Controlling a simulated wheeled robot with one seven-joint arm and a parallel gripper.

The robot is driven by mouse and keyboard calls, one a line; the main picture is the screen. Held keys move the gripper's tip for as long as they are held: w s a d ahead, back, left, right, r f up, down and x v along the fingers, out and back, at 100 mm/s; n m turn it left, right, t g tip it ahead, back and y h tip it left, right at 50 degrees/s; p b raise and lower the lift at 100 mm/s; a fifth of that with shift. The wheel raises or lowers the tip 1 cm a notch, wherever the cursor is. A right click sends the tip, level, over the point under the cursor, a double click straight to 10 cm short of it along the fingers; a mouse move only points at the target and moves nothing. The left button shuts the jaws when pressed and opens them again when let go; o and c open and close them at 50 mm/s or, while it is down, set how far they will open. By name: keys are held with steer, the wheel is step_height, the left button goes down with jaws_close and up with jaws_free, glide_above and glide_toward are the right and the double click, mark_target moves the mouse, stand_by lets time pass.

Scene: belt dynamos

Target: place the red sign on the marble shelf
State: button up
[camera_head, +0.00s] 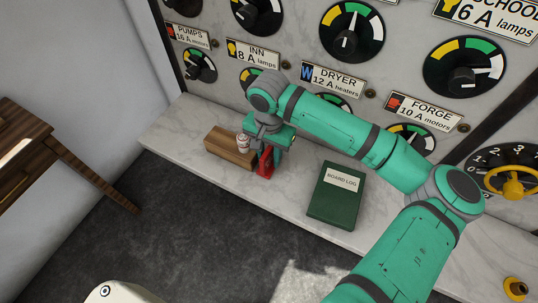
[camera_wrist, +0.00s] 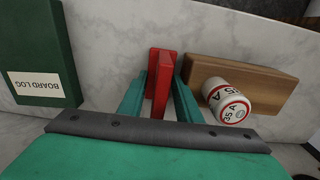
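The red sign (camera_head: 265,162) is upright between the fingers of my gripper (camera_head: 268,150), over the marble shelf (camera_head: 178,125). In the wrist view the red sign (camera_wrist: 161,82) has a finger close against each side, and my gripper (camera_wrist: 160,92) looks shut on it. The marble shelf (camera_wrist: 108,45) shows behind and around the sign. The sign's lower end is low over the shelf; I cannot tell whether it touches. My gripper partly hides the sign in the head view.
A wooden block (camera_head: 228,150) and a white-and-red fuse marked 35 A (camera_wrist: 228,102) are close to the right in the wrist view. A dark green board log (camera_head: 338,195) lies on the shelf to the other side. Dials line the panel behind; a wooden table (camera_head: 60,150) stands left.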

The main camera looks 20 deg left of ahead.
step_height(320, 180, up, 12)
steer(key=shift+r, duration=0.15)
stand_by(0.4)
